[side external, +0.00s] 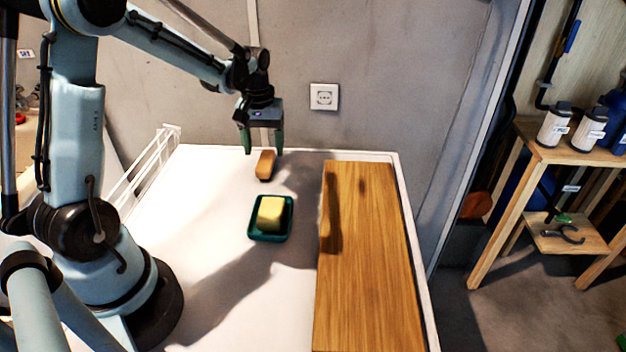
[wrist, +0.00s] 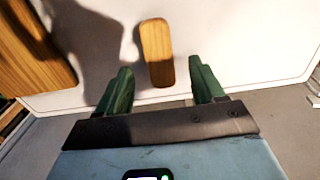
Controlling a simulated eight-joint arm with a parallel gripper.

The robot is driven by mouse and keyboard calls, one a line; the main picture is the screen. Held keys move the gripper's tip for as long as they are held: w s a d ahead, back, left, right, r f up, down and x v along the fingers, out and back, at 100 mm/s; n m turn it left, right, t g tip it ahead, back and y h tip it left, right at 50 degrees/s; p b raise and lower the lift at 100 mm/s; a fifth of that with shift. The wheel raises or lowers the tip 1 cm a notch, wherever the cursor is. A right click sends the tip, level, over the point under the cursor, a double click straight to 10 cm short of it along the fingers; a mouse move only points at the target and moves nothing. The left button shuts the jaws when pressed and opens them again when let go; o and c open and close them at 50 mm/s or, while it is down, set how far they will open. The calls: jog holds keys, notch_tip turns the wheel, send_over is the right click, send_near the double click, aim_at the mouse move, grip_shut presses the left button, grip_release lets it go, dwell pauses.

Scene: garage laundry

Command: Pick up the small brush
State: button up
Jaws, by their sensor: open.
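The small brush (side external: 265,165) is a short wooden block with rounded ends, lying on the white table near its back edge. In the wrist view the brush (wrist: 157,52) lies lengthwise, ahead of and between the fingers. No bristles show. My gripper (side external: 262,148) has green fingers pointing down and hangs over the back of the table, just behind and above the brush. In the wrist view my gripper (wrist: 158,88) is open with nothing between its fingers, apart from the brush.
A dark green dish (side external: 252,236) holding a yellow block (side external: 271,213) sits in front of the brush. A long wooden board (side external: 365,270) covers the table's right side. A white rack (side external: 145,165) stands at the left edge. The grey wall (side external: 385,60) with a socket is close behind.

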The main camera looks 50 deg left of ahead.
aim_at(265, 160)
jog(key=shift+f, duration=1.75)
jog(key=shift+c, duration=0.5)
jog(key=c, duration=1.1)
jog(key=shift+c, duration=0.2)
jog(key=shift+r, duration=0.15)
jog(key=shift+r, duration=0.45)
jog(key=r, duration=0.1)
jog(key=d+r, duration=0.1)
jog(key=r, duration=0.1)
jog(key=shift+r, duration=0.3)
jog(key=s+d+r, duration=0.1)
jog(key=d+r, duration=0.5)
jog(key=d, duration=0.4)
jog(key=shift+s+d+r, duration=0.15)
jog(key=shift+s+d, duration=0.1)
jog(key=shift+d, duration=0.1)
